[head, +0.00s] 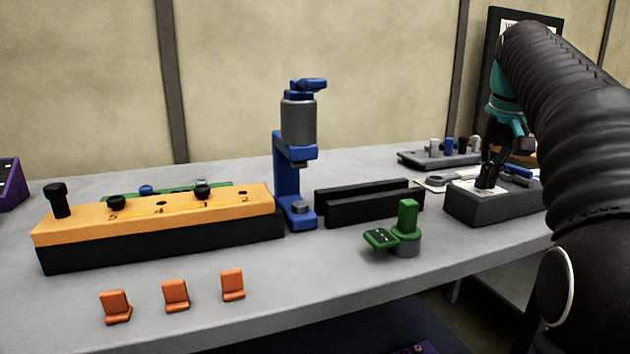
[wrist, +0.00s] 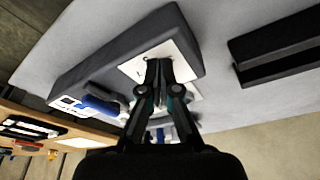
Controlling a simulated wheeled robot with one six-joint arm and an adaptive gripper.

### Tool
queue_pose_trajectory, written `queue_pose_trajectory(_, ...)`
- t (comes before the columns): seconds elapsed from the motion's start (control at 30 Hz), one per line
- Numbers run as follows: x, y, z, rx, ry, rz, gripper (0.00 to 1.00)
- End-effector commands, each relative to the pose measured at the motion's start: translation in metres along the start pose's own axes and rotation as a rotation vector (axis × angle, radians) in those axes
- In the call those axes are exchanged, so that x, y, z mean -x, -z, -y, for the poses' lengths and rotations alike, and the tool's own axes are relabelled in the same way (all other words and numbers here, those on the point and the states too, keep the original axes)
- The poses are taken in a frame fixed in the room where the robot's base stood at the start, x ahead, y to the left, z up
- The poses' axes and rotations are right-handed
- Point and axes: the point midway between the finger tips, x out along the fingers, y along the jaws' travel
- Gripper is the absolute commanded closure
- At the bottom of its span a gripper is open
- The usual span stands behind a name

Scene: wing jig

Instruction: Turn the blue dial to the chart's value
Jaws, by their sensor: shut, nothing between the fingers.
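My gripper (head: 487,183) is shut and empty, pointing down at the white plate on top of a dark grey box (head: 480,207) at the right of the bench. In the wrist view, the fingertips (wrist: 158,85) are over the white plate (wrist: 170,63) of that box (wrist: 110,67); I cannot tell whether they touch it. No blue dial shows clearly; the fingers cover part of the plate. A framed board (head: 492,40) on the wall at the upper right may be the chart. My arm hides most of it and no value is readable.
A blue-handled item (wrist: 100,106) lies beside the box. Black rails (head: 370,203), a green fixture (head: 406,228) and a blue press (head: 289,180) stand to the left. A grey block with several pegs (head: 438,158) is behind. The bench front between the orange clips (head: 176,296) and green fixture is clear.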

Motion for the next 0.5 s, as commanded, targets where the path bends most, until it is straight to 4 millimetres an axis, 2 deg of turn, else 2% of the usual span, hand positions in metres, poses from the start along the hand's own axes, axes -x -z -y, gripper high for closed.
queue_pose_trajectory(0.5,-0.0002,0.0012,-0.0095,0.000,0.000,-0.001,1.00)
